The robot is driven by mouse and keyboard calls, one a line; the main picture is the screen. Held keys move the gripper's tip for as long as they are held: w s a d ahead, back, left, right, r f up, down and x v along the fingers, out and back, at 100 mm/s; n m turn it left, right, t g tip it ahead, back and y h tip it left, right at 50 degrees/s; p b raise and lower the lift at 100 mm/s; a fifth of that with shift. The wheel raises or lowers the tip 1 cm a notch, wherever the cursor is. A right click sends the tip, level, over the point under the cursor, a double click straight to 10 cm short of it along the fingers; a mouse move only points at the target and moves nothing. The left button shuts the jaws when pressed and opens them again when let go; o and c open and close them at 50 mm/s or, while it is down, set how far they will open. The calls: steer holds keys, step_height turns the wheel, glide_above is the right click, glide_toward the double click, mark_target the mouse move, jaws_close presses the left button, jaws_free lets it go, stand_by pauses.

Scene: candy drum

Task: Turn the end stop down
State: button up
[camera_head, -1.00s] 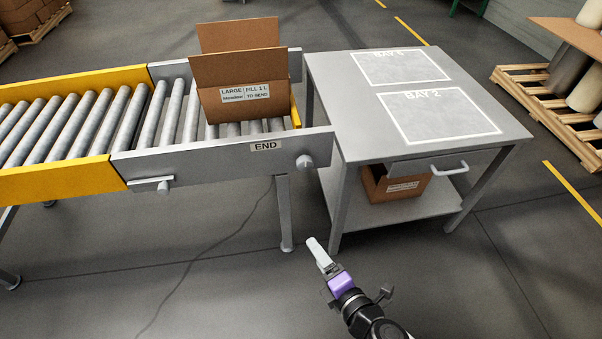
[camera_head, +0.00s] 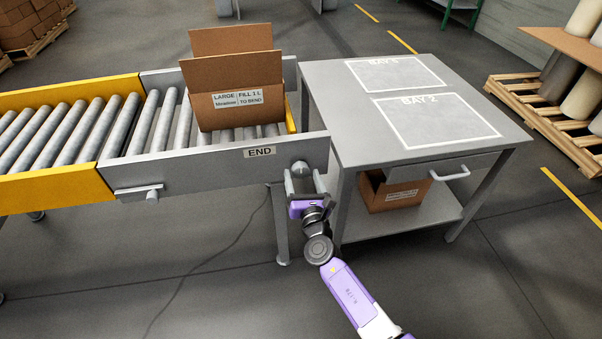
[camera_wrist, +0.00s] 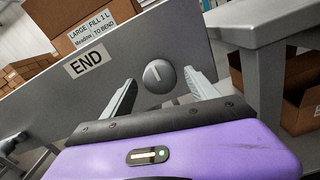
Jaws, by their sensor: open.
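The END label (camera_head: 260,152) is on the grey side rail at the conveyor's right end. Just right of it is a round grey knob (camera_head: 300,169), which also shows in the wrist view (camera_wrist: 159,76) with a pale slot mark on its face. A yellow end stop (camera_head: 291,114) shows partly at the end of the rollers, behind the box. My gripper (camera_head: 304,182) is open at the knob, its two fingers on either side of it in both views. I cannot tell whether the fingers touch the knob.
An open cardboard box (camera_head: 238,100) stands on the rollers by the end. A grey table (camera_head: 350,100) with two marked bays stands close on the right, its drawer handle (camera_head: 452,173) sticking out. Another handle (camera_head: 152,194) juts from the rail at left.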

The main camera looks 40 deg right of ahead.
steer(key=shift+x, duration=1.2)
steer(key=c, duration=1.4)
steer(key=shift+o, duration=0.2)
